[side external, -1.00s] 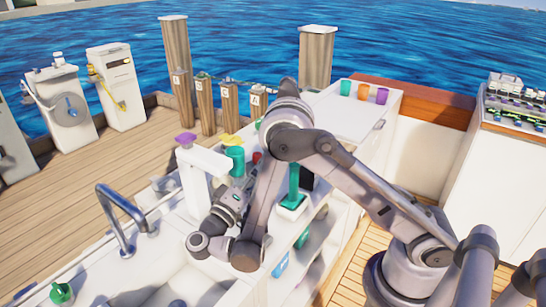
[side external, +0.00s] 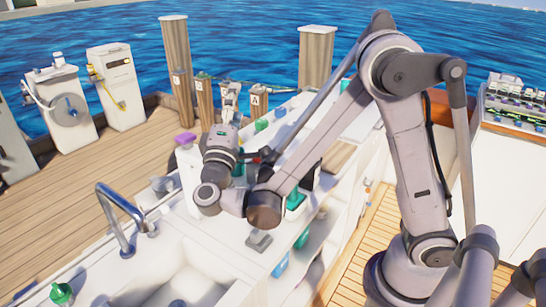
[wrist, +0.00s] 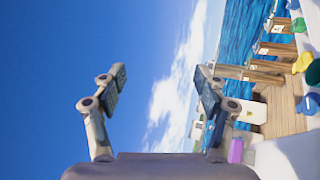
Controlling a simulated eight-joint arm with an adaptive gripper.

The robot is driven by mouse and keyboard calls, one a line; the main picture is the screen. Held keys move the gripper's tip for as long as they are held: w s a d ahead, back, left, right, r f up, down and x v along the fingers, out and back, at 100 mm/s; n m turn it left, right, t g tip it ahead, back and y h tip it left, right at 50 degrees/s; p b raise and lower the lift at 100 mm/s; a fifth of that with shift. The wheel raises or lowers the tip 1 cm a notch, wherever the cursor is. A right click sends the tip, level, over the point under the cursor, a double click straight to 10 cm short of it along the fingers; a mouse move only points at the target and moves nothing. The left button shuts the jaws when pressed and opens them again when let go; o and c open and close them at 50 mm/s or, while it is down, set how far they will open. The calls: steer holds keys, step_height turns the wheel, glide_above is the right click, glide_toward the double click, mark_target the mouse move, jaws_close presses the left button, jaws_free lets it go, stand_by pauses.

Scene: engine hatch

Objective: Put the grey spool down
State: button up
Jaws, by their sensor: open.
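My gripper (side external: 231,88) is raised above the counter and points up and away in the side external view. In the wrist view, its two fingers (wrist: 160,78) stand wide apart with only sky between them. It is open and empty. A small dark grey object (side external: 260,241) sits on the counter's front part, below my arm and apart from the gripper. Another grey object (side external: 163,184) stands beside the tap. I cannot tell for certain whether either is the grey spool.
A sink (side external: 180,285) and curved tap (side external: 112,210) are at the counter's left. A purple piece (side external: 185,138) tops a white stand; it also shows in the wrist view (wrist: 236,150). Green items stand behind my arm. Wooden posts (side external: 257,100) rise beyond the counter.

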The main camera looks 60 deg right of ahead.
steer(key=w+d+f+n+g+y, duration=0.1)
steer(key=w+d+f+n+y, duration=0.25)
steer(key=w, duration=0.25)
steer(key=w+d+f+n+g+y, duration=0.1)
steer(key=w+d+f+n+y, duration=0.15)
steer(key=w+f, duration=0.35)
steer(key=s+d+f+m+g+y, duration=0.25)
steer(key=s+f+m+y, duration=0.2)
steer(key=f+m, duration=0.55)
steer(key=s+d+f+m+g+y, duration=0.1)
steer(key=s+f+m+g+y, duration=0.4)
steer(key=m, duration=0.8)
steer(key=shift+t+y, duration=0.35)
steer(key=shift+t, duration=0.5)
steer(key=shift+w+x, duration=0.15)
steer(key=shift+x, duration=1.75)
steer(key=shift+w+x, duration=0.15)
steer(key=shift+x, duration=1.75)
steer(key=shift+w+x, duration=0.2)
steer(key=shift+x, duration=1.7)
steer(key=shift+r, duration=0.1)
steer(key=c, duration=1.3)
